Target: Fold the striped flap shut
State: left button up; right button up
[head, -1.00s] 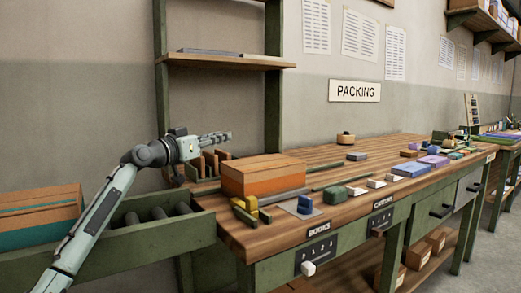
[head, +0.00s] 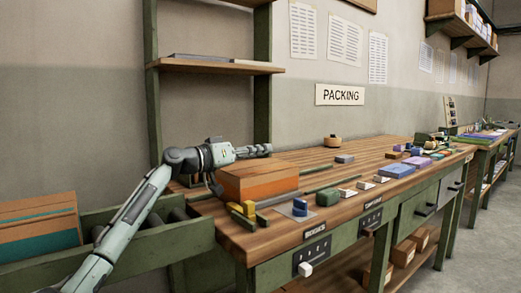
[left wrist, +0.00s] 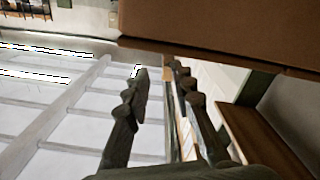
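A brown cardboard box (head: 258,184) with an orange lower band sits at the near left end of the packing table (head: 232,234). I cannot make out a striped flap on it. My left gripper (head: 262,150) is level, just above the box's back top edge, pointing right. In the left wrist view, my left gripper (left wrist: 158,70) has its two fingers apart with nothing between them. A large brown surface (left wrist: 220,28), probably the box, fills the top right there. Whether the gripper touches it is unclear. My right gripper is not in view.
A yellow piece (head: 246,209), a blue piece on a plate (head: 299,207) and a green block (head: 328,197) lie in front of and right of the box. Other boxes (head: 38,228) rest on the roller conveyor at left. A shelf post (head: 262,90) stands behind.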

pick_arm(q)
jog(key=shift+w+d, duration=0.25)
jog(key=shift+d, duration=0.1)
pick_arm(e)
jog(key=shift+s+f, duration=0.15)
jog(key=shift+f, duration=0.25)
pick_arm(q)
grip_shut()
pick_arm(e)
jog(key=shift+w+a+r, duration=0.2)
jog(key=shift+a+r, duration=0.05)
pick_arm(q)
jog(key=c, duration=0.5)
grip_release()
jog(key=o, duration=0.5)
jog(key=shift+a, duration=0.1)
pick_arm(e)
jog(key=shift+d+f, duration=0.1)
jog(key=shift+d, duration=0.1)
pick_arm(q)
jog(key=v, duration=1.2)
